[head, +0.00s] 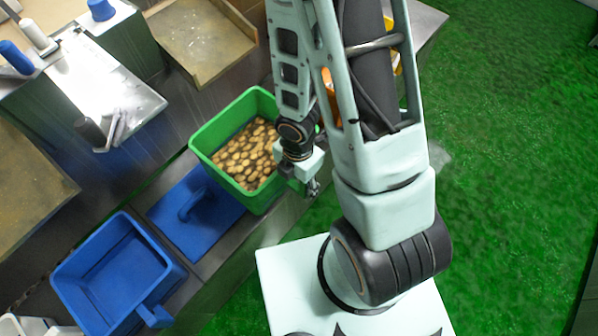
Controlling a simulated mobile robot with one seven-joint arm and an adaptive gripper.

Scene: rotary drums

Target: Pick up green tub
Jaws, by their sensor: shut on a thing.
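The green tub (204,141) holds many small brownish-yellow pieces and sits on the metal bench, near the middle of the head view. My gripper (312,188) is at the tub's right side, pointing down beside its rim. It is shut on the tub's near right edge, though the fingertips are small and partly hidden by my own wrist. My arm covers the tub's right corner. The tub looks level, and I cannot tell whether it is clear of the bench.
A blue lid with a handle (212,228) lies just left of the tub. An empty blue tub (70,279) stands further left. A metal tray with a raised rim (205,35) is behind. Blue-capped items (101,10) stand at upper left. Green floor (510,150) is open on the right.

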